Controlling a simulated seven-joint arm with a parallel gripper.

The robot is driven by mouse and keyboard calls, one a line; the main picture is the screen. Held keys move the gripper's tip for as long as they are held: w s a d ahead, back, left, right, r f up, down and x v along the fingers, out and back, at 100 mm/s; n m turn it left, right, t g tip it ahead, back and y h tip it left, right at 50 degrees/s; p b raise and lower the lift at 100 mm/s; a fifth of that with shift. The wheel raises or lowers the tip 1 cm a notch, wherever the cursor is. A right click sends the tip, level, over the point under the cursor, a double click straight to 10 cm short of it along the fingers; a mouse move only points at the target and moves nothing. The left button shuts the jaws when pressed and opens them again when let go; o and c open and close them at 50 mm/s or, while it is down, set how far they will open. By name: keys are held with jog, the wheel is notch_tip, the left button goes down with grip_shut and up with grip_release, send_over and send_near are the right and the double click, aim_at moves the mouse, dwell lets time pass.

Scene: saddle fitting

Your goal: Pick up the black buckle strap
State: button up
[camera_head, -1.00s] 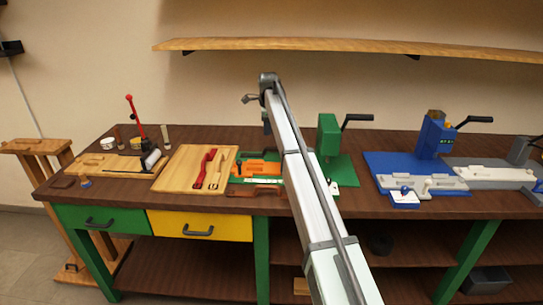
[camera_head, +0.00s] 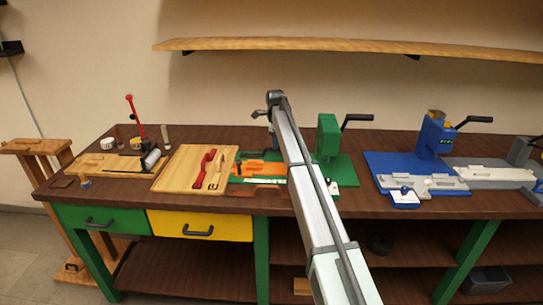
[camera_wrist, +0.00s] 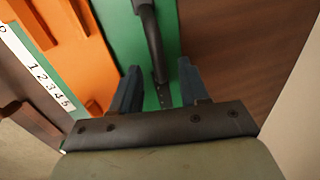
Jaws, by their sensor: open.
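A long black strip (camera_wrist: 154,45), which looks like the black buckle strap, shows in the wrist view. It runs down from the top edge over a green surface, and its narrow near end has small holes. My gripper (camera_wrist: 159,68) is open, with one blue-grey finger on each side of the strip. The strip lies between the fingers with a gap on both sides, and I see no contact. Its height relative to the fingertips is unclear.
An orange fixture (camera_wrist: 75,50) and a numbered white scale (camera_wrist: 40,70) lie left of the fingers in the wrist view. Brown tabletop (camera_wrist: 245,45) is bare to the right. A green press (camera_head: 328,137) stands right of my arm. A wooden board with red tools (camera_head: 180,172) lies left.

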jog(key=f, duration=0.5)
jog(key=shift+w, duration=0.4)
jog(key=shift+r, duration=0.1)
grip_shut()
